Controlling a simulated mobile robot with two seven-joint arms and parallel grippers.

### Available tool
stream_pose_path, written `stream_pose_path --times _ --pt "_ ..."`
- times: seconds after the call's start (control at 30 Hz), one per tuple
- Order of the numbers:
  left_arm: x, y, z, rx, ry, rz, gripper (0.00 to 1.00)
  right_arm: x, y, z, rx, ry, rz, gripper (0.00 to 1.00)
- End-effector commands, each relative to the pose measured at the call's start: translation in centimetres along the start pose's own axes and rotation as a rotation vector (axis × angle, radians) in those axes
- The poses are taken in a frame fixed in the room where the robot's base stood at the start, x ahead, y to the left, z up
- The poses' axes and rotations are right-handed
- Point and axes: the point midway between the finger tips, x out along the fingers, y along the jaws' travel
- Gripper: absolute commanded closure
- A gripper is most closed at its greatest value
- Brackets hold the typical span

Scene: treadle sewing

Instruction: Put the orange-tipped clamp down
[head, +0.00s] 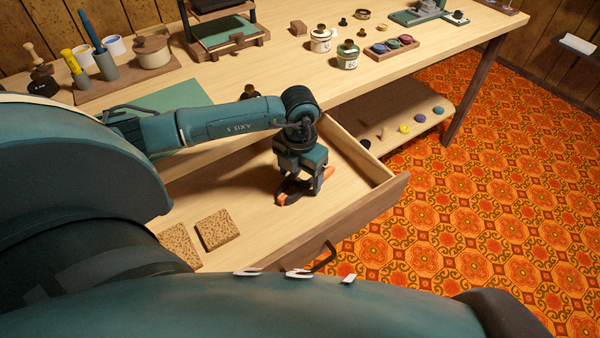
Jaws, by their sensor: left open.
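The orange-tipped clamp (283,197) is low inside the open drawer, partly hidden under my left gripper. One orange tip shows at the gripper's lower left and another orange bit at its right. My left gripper (302,189) points down into the drawer with its jaws open, around or just above the clamp. I cannot tell whether a finger touches it. The clamp appears to be at the drawer floor (243,191). My right gripper is not in view.
Two cork-like squares (215,230) lie in the drawer's near left. The drawer's front panel (345,222) and right wall stand close to my gripper. Jars (347,55) and a tray of coloured discs (391,47) stand on the table. A low shelf (400,105) holds coloured pieces.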

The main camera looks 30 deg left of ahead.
Motion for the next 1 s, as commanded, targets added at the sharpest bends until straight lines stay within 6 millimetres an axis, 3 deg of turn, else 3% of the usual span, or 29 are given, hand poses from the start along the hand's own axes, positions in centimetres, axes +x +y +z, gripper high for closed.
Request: stream_pose_path --times 0.17,0.4,0.6,0.8,1.0 --pt "-2.2 0.1 0.1 0.0 -0.004 0.0 0.26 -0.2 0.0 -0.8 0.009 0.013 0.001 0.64" --pt "-7.5 0.0 0.1 0.001 -0.005 0.0 0.26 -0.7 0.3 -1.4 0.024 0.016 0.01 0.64" --pt "-10.8 0.0 0.1 0.0 -0.004 0.0 0.26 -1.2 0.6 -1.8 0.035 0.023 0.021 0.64" --pt "-12.2 0.0 0.0 0.0 -0.002 0.0 0.26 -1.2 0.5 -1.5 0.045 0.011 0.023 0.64" --pt "-12.3 0.0 0.0 0.0 -0.001 0.0 0.26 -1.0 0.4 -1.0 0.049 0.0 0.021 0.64"
